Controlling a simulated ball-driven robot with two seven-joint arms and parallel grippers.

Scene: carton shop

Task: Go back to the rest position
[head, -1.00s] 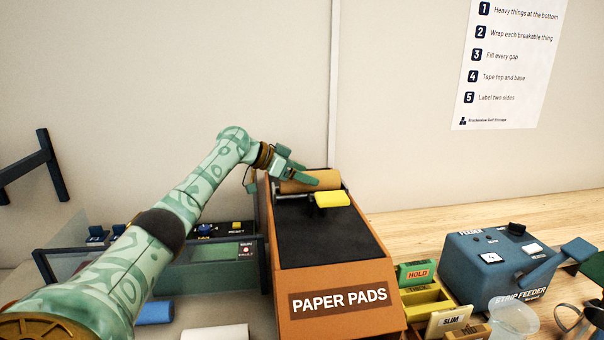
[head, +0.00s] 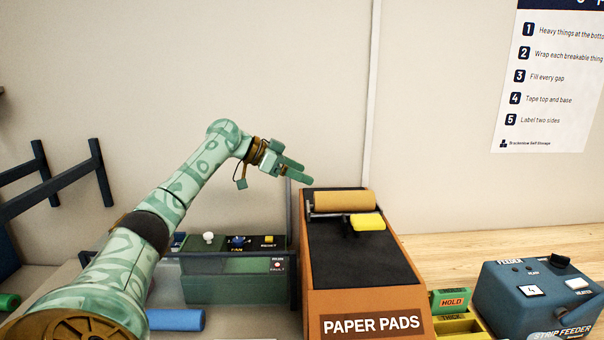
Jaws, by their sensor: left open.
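My left gripper (head: 292,170) is open and empty. It hangs in the air in front of the wall, above and to the left of the brown paper roll (head: 344,201). The roll lies at the far end of the orange paper pads machine (head: 310,285), beside a yellow block (head: 368,222) on a dark lever. The gripper is apart from the roll and the machine. My right gripper is not in view.
A green control box (head: 237,285) with knobs stands left of the paper pads machine. A blue strip feeder (head: 535,295) and a yellow holder (head: 463,326) with cards are on the right. A blue cylinder (head: 175,320) lies at front left. Dark rails (head: 70,178) stand at left.

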